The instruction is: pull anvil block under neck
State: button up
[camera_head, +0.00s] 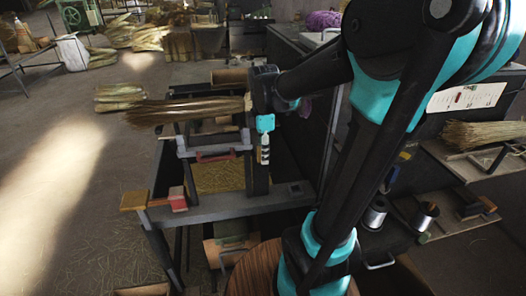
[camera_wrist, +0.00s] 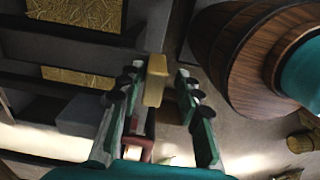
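A straw broom bundle (camera_head: 185,110) lies across the bench frame, its bound neck end towards my wrist. A tan wooden block (camera_head: 135,200) and a red piece (camera_head: 178,198) sit at the bench's left front corner. I cannot tell for sure which piece is the anvil block. My gripper (camera_head: 264,155) points down near the bundle's neck end; its fingers are small there. In the wrist view my gripper (camera_wrist: 170,72) shows two separated fingers, open. A tan block (camera_wrist: 155,82) and a red piece (camera_wrist: 139,148) appear between them; contact and depth are unclear.
The grey bench (camera_head: 230,206) has a red bar (camera_head: 215,156) across its frame and a straw-filled opening (camera_head: 218,178). Straw bundles lie on the floor at the back left. A counter with straw (camera_head: 483,134) and metal cans (camera_head: 375,214) stand right.

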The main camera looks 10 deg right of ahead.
jog(key=shift+r, duration=0.1)
notch_tip(320, 180, up, 12)
dwell(0.8)
